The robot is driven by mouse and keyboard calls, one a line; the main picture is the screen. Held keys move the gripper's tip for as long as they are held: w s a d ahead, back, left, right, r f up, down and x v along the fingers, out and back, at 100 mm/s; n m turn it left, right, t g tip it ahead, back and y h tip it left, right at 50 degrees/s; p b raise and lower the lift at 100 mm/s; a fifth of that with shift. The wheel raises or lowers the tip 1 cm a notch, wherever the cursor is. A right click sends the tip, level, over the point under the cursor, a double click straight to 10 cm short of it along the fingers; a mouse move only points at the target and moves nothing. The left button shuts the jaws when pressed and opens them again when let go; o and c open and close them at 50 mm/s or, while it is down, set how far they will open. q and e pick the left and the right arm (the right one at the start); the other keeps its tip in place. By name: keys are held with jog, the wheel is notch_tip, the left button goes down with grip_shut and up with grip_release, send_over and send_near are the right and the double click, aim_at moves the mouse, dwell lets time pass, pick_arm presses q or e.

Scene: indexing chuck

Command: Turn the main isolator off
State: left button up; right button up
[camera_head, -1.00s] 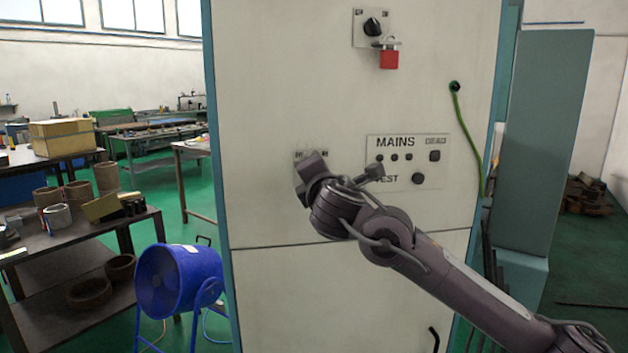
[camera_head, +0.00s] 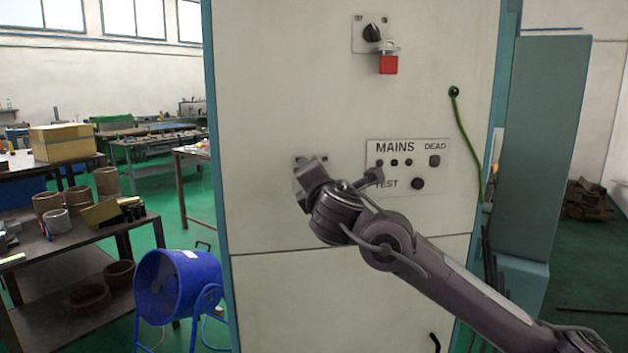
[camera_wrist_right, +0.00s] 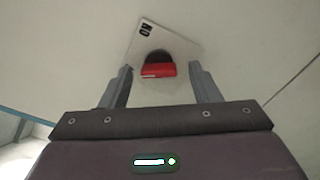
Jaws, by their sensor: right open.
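A red switch handle (camera_wrist_right: 159,70) on a dark round base sits on a pale plate (camera_wrist_right: 182,46) with the letters ON, inverted, near one corner in the right wrist view. My right gripper (camera_wrist_right: 160,78) is open, with one finger on each side of the handle. I cannot tell whether the fingers touch it. In the head view my right gripper (camera_head: 312,182) covers most of this plate (camera_head: 300,161) on the cabinet front. The handle is hidden there. The left gripper is not in view.
The cream cabinet (camera_head: 290,90) has a black rotary switch (camera_head: 372,33) with a red padlock (camera_head: 388,64) higher up. A MAINS test panel (camera_head: 437,175) is right of my gripper. A green cable (camera_head: 461,132) hangs at right. A blue fan (camera_head: 178,284) stands at left.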

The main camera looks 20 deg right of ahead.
jog(key=s+a, duration=0.1)
jog(key=s, duration=0.6)
jog(key=shift+s+b, duration=0.4)
jog(key=shift+b, duration=0.05)
